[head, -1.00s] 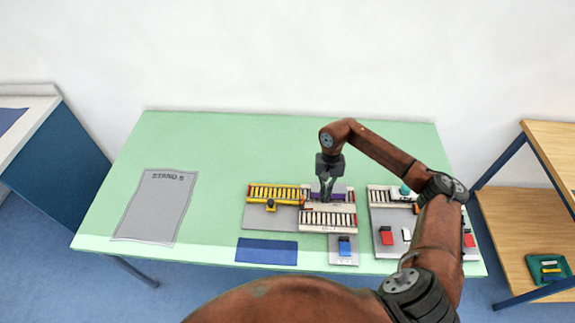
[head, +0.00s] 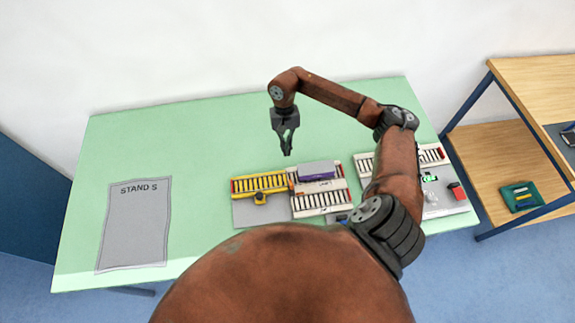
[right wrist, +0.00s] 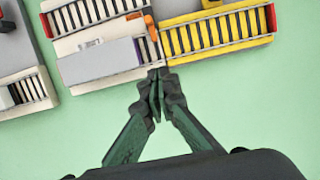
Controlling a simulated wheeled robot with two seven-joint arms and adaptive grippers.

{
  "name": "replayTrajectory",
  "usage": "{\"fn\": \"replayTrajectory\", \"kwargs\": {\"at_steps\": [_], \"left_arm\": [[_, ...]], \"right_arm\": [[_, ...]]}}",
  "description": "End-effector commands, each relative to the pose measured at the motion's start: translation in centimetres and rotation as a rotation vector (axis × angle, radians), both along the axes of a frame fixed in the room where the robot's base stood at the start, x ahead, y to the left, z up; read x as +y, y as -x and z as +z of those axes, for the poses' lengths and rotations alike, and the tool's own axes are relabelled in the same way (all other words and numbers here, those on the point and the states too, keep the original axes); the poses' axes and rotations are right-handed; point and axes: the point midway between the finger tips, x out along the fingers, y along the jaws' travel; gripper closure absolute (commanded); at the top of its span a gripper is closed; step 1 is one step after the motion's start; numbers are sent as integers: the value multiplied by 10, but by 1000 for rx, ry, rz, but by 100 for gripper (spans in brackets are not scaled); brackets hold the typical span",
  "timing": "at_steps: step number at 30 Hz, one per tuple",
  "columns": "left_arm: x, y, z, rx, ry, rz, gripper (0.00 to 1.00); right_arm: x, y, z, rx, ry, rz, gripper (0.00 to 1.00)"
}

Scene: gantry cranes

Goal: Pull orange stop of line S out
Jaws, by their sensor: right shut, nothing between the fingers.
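A small orange piece (right wrist: 151,28), which looks like the stop, stands at the joint between a white roller line (right wrist: 100,35) and a yellow roller line (right wrist: 215,33) in the right wrist view. In the head view, the yellow line (head: 262,183) lies left of the white line (head: 322,200); the stop is too small to make out surely there. My right gripper (head: 287,152) is shut and empty, behind the joint. In the right wrist view its fingertips (right wrist: 157,82) appear just below the joint, apart from the orange piece. My left gripper is not in view.
Another grey board (head: 440,200) with a red block (head: 456,190) lies to the right, partly behind my arm. A grey sheet marked STAND S (head: 135,225) lies left. The green table's back is clear.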

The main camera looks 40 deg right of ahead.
Motion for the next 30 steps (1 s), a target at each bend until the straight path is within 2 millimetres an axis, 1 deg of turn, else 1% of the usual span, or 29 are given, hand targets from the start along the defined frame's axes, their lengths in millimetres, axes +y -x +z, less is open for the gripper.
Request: {"fn": "replayTrajectory", "kwargs": {"at_steps": [5, 7, 9, 15, 16, 17, 21, 24, 30], "left_arm": [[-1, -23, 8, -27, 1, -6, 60], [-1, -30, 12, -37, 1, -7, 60], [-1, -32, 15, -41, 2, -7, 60], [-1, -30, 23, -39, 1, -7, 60], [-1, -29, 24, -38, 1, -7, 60], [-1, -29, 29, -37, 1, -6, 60], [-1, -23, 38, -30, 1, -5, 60], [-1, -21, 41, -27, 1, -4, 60], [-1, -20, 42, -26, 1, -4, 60]], "right_arm": [[4, 8, -24, 5, -3, 0, 100], [6, 10, -37, 5, -4, 1, 100], [8, 14, -52, 5, -3, -1, 100], [13, 22, -91, 4, -2, 0, 100], [14, 24, -94, 4, -3, 2, 100], [17, 29, -90, 3, -3, 4, 100], [26, 46, -90, 1, -2, 4, 100], [29, 52, -91, 2, -1, 2, 100], [31, 56, -92, 0, 0, 2, 100]]}}
